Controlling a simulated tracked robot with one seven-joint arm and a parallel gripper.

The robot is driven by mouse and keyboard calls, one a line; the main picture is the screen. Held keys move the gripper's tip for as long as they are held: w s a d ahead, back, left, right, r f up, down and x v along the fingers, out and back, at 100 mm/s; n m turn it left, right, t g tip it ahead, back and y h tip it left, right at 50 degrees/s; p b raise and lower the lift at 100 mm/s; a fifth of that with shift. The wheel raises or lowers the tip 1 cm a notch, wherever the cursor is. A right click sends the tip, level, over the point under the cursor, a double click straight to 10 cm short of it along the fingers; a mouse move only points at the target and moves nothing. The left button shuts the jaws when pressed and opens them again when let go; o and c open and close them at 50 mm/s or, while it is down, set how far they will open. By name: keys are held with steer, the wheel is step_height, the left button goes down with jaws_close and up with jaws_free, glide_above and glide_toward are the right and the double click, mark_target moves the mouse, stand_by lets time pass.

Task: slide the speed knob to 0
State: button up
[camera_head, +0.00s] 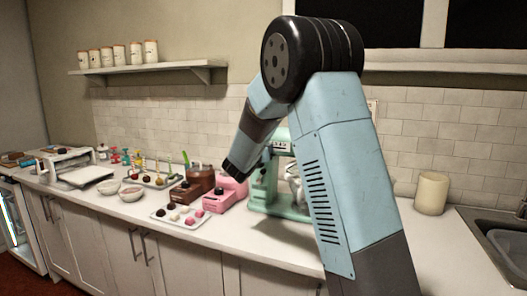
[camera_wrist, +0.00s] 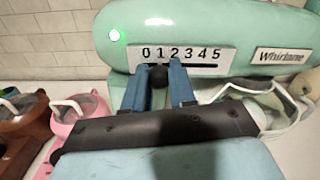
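The mint-green mixer (camera_wrist: 200,20) fills the top of the wrist view and also shows behind my arm in the head view (camera_head: 262,190). Its white speed plate (camera_wrist: 228,54) reads 0 to 5 above a dark slot. The round black speed knob (camera_wrist: 157,75) sits at the slot's left part, nearly under the 1. My gripper (camera_wrist: 160,80) has two blue fingers apart, one on each side of the knob, with gaps visible; I cannot tell how deep they reach. In the head view my gripper's tip is hidden by my arm.
A metal bowl (camera_wrist: 275,110) is below the mixer head. Pink (camera_wrist: 80,115) and brown (camera_wrist: 25,130) containers stand at left. A cream canister (camera_head: 431,193) stands right on the counter.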

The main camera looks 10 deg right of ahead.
jaws_close()
steer(key=shift+a, duration=0.1)
steer(key=shift+w+a, duration=0.55)
steer(key=shift+a, duration=0.3)
steer(key=o, duration=0.6)
jaws_free()
steer(key=shift+w, duration=0.1)
steer(key=shift+c, duration=0.2)
steer(key=v, duration=1.3)
steer(key=shift+s+a, duration=0.25)
steer(key=shift+s, duration=0.1)
steer(key=shift+d, duration=0.1)
